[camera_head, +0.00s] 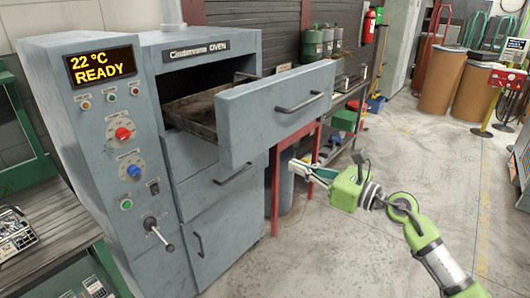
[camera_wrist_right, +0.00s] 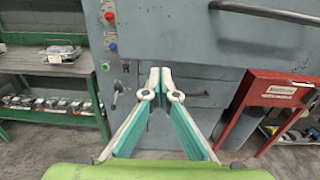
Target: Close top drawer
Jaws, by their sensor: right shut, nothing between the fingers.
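The grey oven's top drawer (camera_head: 250,115) is pulled well out in the head view, with its brown inside showing behind the front panel. Its dark bar handle (camera_head: 300,103) is on the front panel; in the wrist view, a bar handle (camera_wrist_right: 265,13) is at the upper right. My right gripper (camera_head: 296,168) is in front of the oven, below and to the right of the drawer front. In the wrist view its fingertips (camera_wrist_right: 160,73) are together and hold nothing. It looks apart from the drawer. My left gripper is not in view.
The lower drawers (camera_head: 212,183) of the oven look shut. A control panel (camera_head: 105,110) with knobs and a lever is on the left. A red stand (camera_head: 277,185) is beside the oven on the right. The floor (camera_head: 400,160) to the right is mostly clear.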

